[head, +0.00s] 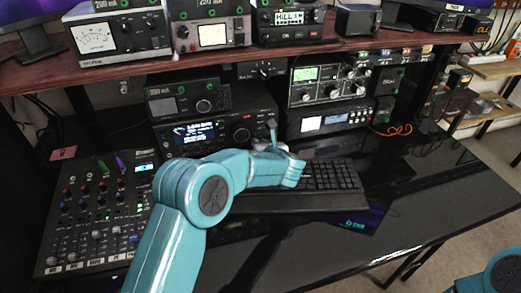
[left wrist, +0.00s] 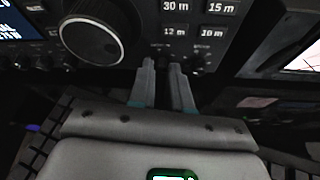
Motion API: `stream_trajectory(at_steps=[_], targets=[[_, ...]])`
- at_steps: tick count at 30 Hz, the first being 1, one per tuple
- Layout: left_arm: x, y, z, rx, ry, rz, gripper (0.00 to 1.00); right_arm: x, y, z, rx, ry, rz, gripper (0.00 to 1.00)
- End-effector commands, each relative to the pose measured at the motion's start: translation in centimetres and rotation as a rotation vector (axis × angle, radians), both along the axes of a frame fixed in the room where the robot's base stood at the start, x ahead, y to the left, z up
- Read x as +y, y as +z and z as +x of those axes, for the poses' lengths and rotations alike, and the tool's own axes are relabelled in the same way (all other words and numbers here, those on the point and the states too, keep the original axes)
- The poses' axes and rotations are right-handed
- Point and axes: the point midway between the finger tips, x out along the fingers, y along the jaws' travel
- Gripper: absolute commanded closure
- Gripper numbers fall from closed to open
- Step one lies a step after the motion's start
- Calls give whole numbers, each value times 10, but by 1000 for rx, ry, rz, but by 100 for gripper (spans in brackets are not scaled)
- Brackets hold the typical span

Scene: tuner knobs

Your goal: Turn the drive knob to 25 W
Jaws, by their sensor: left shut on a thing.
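The radio (head: 215,132) with a lit screen stands at the back of the desk. Its front shows close up in the left wrist view, with a large round dial (left wrist: 92,38) and band buttons such as the 12 m button (left wrist: 175,32). My left gripper (head: 272,140) reaches the radio's lower right front. In the left wrist view, its two fingers (left wrist: 164,68) are close together on a small knob below the band buttons, taken as the drive knob. The fingertips mostly hide that knob, and its label and setting cannot be read. My right gripper is out of view.
A keyboard (head: 325,180) lies below my left forearm. A mixer (head: 95,215) stands at the left. Another small knob (left wrist: 197,63) sits just right of the fingers. A shelf (head: 200,58) with more devices runs above. The desk's front right is clear.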

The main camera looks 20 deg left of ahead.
Motion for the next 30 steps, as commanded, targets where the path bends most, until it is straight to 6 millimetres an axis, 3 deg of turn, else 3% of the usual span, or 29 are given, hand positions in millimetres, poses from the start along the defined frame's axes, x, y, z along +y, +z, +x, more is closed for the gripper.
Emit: stream_trajectory(at_steps=[17, 18, 20, 30], targets=[[-1, 1, 0, -22, -2, -31, 100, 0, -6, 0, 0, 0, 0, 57], [-1, 1, 0, -22, -2, -31, 72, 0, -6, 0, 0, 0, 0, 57], [-1, 1, 0, -22, -2, -31, 57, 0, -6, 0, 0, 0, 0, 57], [-2, 2, -2, -21, -1, -30, 57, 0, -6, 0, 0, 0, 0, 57]])
